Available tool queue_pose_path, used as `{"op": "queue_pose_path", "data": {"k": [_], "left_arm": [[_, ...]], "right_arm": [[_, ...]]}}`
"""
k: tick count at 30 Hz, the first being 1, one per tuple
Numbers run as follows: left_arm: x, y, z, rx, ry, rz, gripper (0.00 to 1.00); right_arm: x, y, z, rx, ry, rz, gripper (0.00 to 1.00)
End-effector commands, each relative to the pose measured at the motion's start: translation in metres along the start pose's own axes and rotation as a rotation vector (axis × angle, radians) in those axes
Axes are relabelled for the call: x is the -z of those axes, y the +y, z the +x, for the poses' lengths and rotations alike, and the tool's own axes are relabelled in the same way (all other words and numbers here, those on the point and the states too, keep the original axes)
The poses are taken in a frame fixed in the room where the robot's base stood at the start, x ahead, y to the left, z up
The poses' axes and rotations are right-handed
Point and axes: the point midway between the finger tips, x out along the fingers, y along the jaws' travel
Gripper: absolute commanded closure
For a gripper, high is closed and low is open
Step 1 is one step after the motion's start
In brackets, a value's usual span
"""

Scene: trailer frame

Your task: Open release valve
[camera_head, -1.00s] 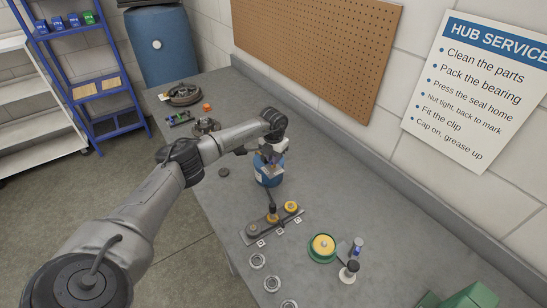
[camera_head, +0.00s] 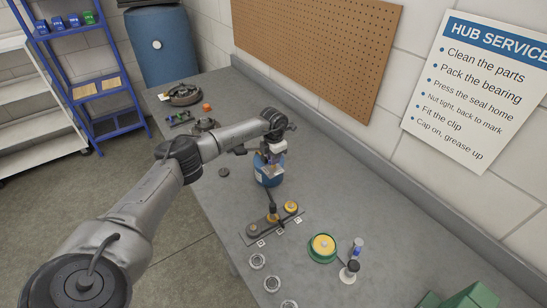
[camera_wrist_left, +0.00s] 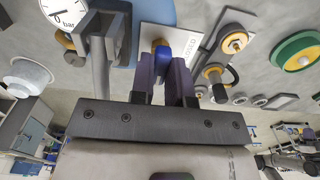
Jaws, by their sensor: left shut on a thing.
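A small blue-and-yellow piece, apparently the release valve's handle (camera_wrist_left: 161,52), sits between the purple pads of my left gripper (camera_wrist_left: 165,68) in the left wrist view. The gripper is shut on it. A white plate with partly covered dark lettering (camera_wrist_left: 188,42) lies behind it. In the head view, my left gripper (camera_head: 270,157) is at the top of a blue canister (camera_head: 268,178) standing on the bench. The gripper hides much of the canister's top. A round gauge marked "bar" (camera_wrist_left: 62,12) shows at the upper left of the wrist view. My right gripper is not in view.
A plate with posts and yellow rings (camera_head: 273,222) stands in front of the canister on the grey bench (camera_head: 335,205). A green-and-yellow wheel (camera_head: 322,248) and several metal rings (camera_head: 257,261) lie nearer. A pegboard (camera_head: 320,50) hangs on the wall behind.

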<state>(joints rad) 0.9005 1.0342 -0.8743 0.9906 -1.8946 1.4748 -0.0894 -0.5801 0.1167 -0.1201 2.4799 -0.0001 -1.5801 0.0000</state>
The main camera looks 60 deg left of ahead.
Motion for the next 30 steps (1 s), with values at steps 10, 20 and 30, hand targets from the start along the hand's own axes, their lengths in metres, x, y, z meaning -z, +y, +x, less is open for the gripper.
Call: {"op": "queue_pose_path", "data": {"k": [10,20,30], "left_arm": [[-0.001,0.0,-0.001,0.001,-0.002,-0.001,0.75],[0.0,0.0,-0.001,0.0,-0.001,-0.001,0.58],[-0.001,0.0,-0.03,-0.001,-0.004,0.0,0.58]], "right_arm": [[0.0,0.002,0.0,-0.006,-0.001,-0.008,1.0],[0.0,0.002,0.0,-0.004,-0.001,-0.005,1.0],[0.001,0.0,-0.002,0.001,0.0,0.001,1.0]]}}
